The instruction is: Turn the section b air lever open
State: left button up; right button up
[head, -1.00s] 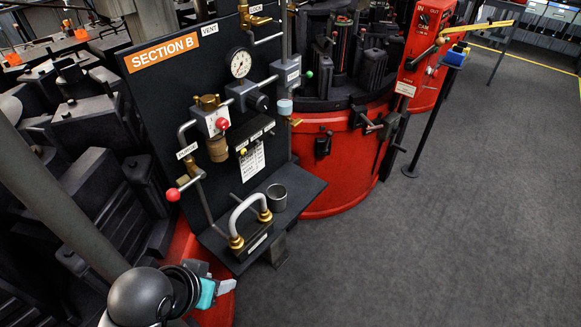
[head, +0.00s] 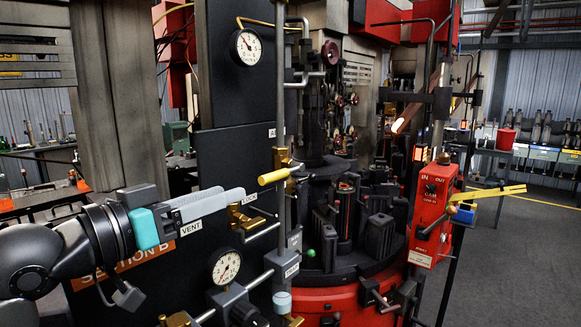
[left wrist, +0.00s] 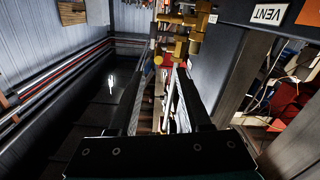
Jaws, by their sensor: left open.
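The section B board (head: 228,158) is a dark upright panel with an orange "SECTION B" sign (head: 122,268) at lower left, partly hidden by my left arm. A lever with a yellow handle (head: 273,177) sits on a brass valve high at the board's right side; I take it for the air lever. In the left wrist view, brass fittings (left wrist: 187,40) show beyond the fingertips (left wrist: 160,78). My right gripper is out of view.
A vertical grey pipe (head: 280,90) runs beside the lever. Gauges (head: 246,47) and a "VENT" label (head: 191,229) are on the board. A red cam box (head: 433,215) with a yellow bar (head: 490,193) stands right. Grey floor (head: 530,260) is free at far right.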

aim_at(260, 180)
pick_arm(q)
jog(key=shift+r+x, duration=0.25)
jog(key=shift+x, duration=0.9)
jog(key=x, duration=0.3)
jog(key=shift+s+d+p, duration=0.15)
jog(key=shift+d+p, duration=0.05)
jog(key=shift+p, duration=0.2)
jog(key=x, duration=0.8)
jog(key=shift+w+f+p, duration=0.1)
jog(key=shift+w+p, duration=0.1)
jog(key=shift+p, duration=0.2)
jog(key=shift+w+d, duration=0.4)
jog(key=shift+w, duration=0.1)
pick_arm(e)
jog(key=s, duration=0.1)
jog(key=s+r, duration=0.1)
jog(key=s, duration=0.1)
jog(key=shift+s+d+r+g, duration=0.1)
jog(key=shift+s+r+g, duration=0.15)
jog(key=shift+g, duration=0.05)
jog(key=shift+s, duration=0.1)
pick_arm(q)
grip_shut()
